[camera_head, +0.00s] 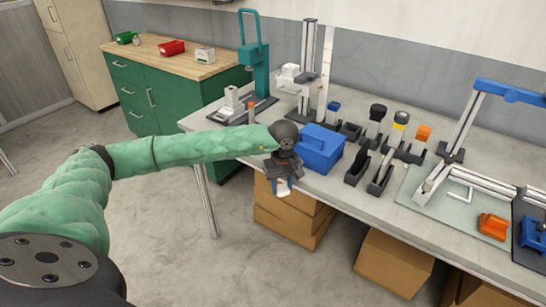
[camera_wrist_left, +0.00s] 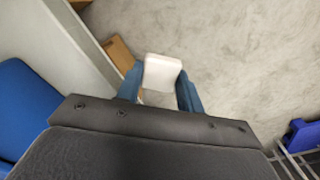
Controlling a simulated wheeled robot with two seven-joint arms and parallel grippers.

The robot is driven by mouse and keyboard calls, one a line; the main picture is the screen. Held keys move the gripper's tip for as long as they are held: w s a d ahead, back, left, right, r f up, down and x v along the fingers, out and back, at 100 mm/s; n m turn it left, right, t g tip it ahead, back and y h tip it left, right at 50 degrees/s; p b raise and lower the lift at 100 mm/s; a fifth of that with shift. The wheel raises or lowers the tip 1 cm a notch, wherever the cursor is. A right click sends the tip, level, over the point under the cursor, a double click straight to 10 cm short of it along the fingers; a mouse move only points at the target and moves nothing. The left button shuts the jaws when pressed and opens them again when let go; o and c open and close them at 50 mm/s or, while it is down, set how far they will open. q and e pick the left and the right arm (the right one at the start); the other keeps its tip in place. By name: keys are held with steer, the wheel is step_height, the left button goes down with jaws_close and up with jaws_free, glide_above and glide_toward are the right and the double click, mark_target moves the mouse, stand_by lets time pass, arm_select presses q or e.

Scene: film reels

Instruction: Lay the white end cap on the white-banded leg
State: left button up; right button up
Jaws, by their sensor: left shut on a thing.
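My left gripper (camera_head: 283,187) is shut on the white end cap (camera_head: 286,198), in front of the table's front edge and above the floor. In the left wrist view the cap (camera_wrist_left: 162,73) sits between the two blue fingertips (camera_wrist_left: 160,88). I cannot make out a white band on a leg for sure. My right gripper is not in view.
A blue box (camera_head: 319,149) stands at the table edge right beside my left gripper. Black holders (camera_head: 381,174), an orange clamp (camera_head: 492,226) and a blue device (camera_head: 534,232) lie farther right. Cardboard boxes (camera_head: 290,210) stand under the table. A teal press (camera_head: 252,58) is behind.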

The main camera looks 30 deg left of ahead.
arm_select(q)
steer(key=s+d+f+m, duration=0.4)
steer(key=d+f, duration=0.2)
steer(key=f, duration=0.2)
steer(key=s+d+f+m, duration=0.4)
steer(key=d+f, duration=0.3)
steer(key=f, duration=0.2)
steer(key=shift+d+f+m, duration=0.15)
steer(key=shift+m, duration=0.65)
steer(key=shift+d, duration=0.15)
